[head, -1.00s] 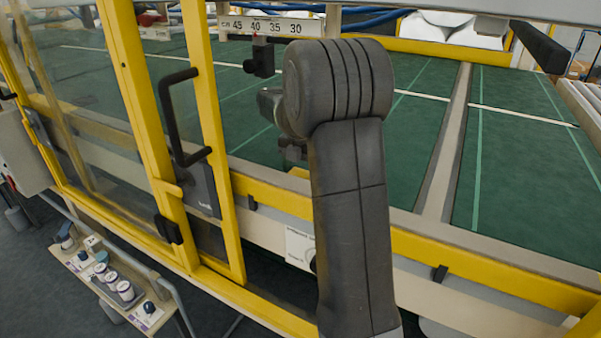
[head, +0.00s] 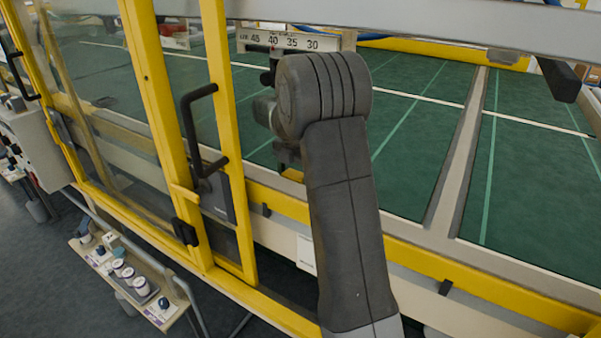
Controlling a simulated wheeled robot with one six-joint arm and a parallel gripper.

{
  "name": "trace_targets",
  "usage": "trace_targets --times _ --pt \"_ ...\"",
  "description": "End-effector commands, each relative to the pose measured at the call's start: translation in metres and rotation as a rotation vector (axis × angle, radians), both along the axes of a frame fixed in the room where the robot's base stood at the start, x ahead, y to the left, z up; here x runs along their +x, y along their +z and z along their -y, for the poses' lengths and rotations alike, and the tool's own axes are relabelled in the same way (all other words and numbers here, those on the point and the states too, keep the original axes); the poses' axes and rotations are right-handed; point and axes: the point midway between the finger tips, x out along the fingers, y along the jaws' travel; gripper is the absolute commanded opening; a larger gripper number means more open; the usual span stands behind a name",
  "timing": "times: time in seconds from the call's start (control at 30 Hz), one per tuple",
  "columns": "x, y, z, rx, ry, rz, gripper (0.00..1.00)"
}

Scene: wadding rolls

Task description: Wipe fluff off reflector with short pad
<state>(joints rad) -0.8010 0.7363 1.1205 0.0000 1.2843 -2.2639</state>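My arm stands in the middle of the head view and hides much behind it. The dark end of my gripper (head: 287,153) shows only in part beside the arm, above the yellow rail; its fingers cannot be made out. A black sensor-like block (head: 268,78) hangs under the number scale, partly covered by my arm. I cannot pick out the reflector or any fluff for certain. Small blue-topped items (head: 164,303) lie on a side shelf (head: 104,264) at lower left; I cannot tell whether one is the short pad.
A yellow-framed clear door (head: 165,130) with a black handle (head: 188,130) stands left of my arm. A yellow rail (head: 470,286) runs along the front of the green bed (head: 420,140). White-lidded jars (head: 128,273) stand on the shelf. Dark floor is open at lower left.

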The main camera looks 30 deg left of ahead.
Motion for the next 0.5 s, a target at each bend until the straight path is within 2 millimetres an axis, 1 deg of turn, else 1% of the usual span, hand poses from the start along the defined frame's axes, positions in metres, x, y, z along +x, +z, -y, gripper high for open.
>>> trace_targets --times 0.1,0.33,0.5 --pt "0.001 0.001 -0.009 0.0 0.0 -0.001 0.4" --pt "0.001 0.0 -0.016 0.0 0.0 -0.001 0.4" --pt "0.002 0.002 -0.031 -0.001 0.001 -0.001 0.4"
